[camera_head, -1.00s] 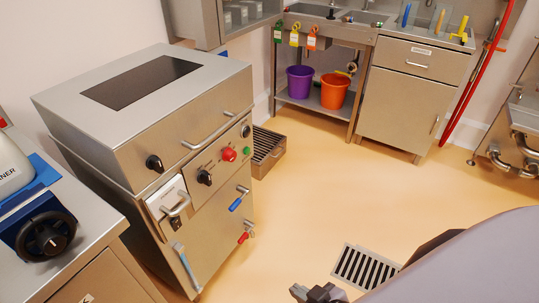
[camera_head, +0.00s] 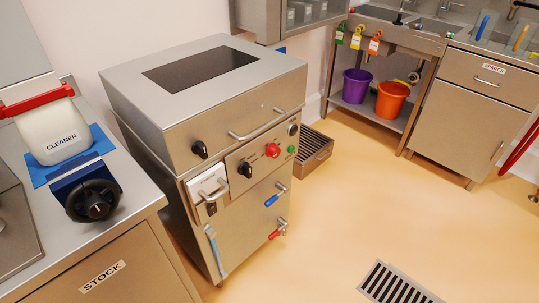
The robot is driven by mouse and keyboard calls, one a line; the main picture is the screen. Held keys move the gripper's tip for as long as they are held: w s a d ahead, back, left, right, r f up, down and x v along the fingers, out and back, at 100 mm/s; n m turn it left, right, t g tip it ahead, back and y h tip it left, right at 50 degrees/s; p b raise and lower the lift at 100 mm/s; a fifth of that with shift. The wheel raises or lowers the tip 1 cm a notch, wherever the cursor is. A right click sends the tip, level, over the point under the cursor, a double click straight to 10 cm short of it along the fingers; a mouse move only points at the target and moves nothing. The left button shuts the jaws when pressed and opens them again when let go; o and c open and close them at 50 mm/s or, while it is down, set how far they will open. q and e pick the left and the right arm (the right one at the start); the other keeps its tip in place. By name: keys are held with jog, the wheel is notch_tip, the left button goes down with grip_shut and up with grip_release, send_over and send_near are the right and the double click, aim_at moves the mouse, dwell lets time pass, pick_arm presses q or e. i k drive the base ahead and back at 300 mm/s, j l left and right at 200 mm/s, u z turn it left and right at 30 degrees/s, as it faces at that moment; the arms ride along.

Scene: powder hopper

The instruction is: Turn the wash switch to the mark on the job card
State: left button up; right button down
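The steel machine (camera_head: 225,115) stands left of centre. Its front has a black knob (camera_head: 199,149) at the upper left and another black knob (camera_head: 245,169) on the control panel, beside a red button (camera_head: 272,150) and a green button (camera_head: 291,149). The labels are too small to read, so I cannot tell which knob is the wash switch. A white plate (camera_head: 208,186) with a handle and a small black switch sits below left. I cannot make out a job card for certain. Neither of my grippers is in view.
A blue lever (camera_head: 271,200) and red lever (camera_head: 274,234) stick out of the machine. A floor grate (camera_head: 395,285) lies at front right.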

aim_at(245, 170)
jog(key=u, duration=2.5)
jog(key=k+l, duration=0.1)
jog(key=l, duration=0.4)
jog(key=k+l+z, duration=0.1)
jog(key=l, duration=0.45)
jog(key=k+l, duration=0.15)
jog(key=l, duration=0.35)
jog(key=k+l+z, duration=0.1)
jog(key=l, duration=0.45)
